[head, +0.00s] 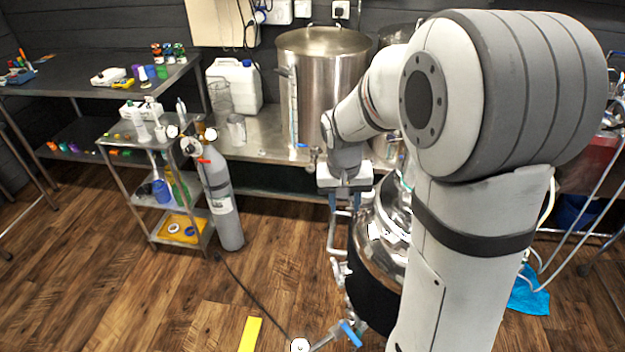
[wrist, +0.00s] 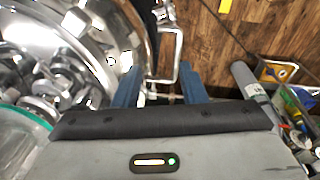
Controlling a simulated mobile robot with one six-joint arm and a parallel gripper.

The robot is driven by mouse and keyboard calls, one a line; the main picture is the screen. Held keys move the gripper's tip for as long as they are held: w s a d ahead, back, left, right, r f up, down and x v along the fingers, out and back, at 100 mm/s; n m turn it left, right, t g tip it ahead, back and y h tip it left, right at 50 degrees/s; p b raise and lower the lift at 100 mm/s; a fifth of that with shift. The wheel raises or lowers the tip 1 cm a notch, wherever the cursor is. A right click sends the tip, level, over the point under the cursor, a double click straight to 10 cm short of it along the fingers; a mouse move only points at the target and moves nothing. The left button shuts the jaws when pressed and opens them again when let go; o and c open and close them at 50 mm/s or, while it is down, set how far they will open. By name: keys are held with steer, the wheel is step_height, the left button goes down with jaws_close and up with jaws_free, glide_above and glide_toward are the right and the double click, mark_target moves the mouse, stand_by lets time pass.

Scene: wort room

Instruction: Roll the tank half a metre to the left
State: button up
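The tank (head: 372,300) is a shiny steel vessel with a black band around its body, standing on the wooden floor and partly hidden behind my arm. Its domed steel top (wrist: 75,50) fills the left of the wrist view. A bent metal handle (wrist: 178,45) sticks out from its side. My gripper (head: 343,206) points down at the tank's left side. In the wrist view its two blue fingers (wrist: 160,88) are apart, with the handle's end showing between them. I cannot tell whether they touch it.
A grey gas cylinder (head: 222,205) stands left of the tank beside a small steel cart (head: 150,225). A dark hose (head: 255,303) crosses the floor, near a yellow strip (head: 250,334). A blue-handled valve (head: 350,333) juts out low. Bare floor lies between tank and cylinder.

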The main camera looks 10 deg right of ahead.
steer(key=w+a+f+m+g+p, duration=0.1)
steer(key=w+f+p, duration=0.2)
steer(key=w+f, duration=0.4)
steer(key=p, duration=0.1)
glide_toward(331, 230)
steer(key=shift+m+h, duration=0.3)
steer(key=shift+h, duration=0.1)
steer(key=f, duration=0.2)
steer(key=f+p, duration=0.1)
steer(key=f, duration=0.2)
steer(key=f+p, duration=0.1)
steer(key=f, duration=0.2)
steer(key=shift+d+f, duration=0.1)
steer(key=shift+d, duration=0.3)
steer(key=shift+c, duration=0.4)
jaws_close()
